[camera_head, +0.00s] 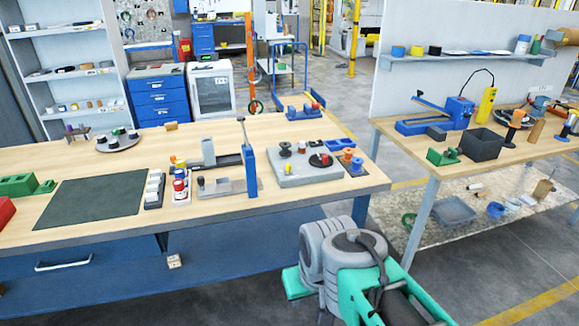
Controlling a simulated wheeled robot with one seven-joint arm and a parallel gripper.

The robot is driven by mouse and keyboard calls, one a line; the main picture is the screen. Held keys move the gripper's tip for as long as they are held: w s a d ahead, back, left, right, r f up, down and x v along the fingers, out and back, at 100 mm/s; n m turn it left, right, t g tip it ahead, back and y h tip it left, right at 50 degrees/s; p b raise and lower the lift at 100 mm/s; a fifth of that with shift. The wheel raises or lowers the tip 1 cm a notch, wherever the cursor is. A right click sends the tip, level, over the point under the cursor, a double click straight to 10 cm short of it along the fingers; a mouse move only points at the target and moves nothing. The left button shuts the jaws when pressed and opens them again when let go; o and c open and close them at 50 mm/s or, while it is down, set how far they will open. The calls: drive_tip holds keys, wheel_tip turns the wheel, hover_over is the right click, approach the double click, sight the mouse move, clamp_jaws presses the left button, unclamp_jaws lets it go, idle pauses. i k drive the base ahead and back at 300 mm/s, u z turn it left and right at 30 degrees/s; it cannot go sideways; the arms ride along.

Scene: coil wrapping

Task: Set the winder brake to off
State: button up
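No part is plainly marked as the winder brake, and I cannot read its setting. On the light wood bench, a grey bench device (222,188) has a dark knob and a tall blue upright (249,160) with a dark top. To its right, a flat grey plate (300,175) bears black spools or knobs and a black disc (321,160) with a small red part. Either could belong to the winder. My grey and green arm shows at the bottom, in front of the bench and apart from these devices. My gripper's fingers are not in view.
A second bench (420,150) with a blue device stands right, across an open floor gap.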

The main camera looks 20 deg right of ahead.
sight(288, 171)
drive_tip(key=z, duration=1.15)
drive_tip(key=i, duration=0.6)
drive_tip(key=u, duration=2.3)
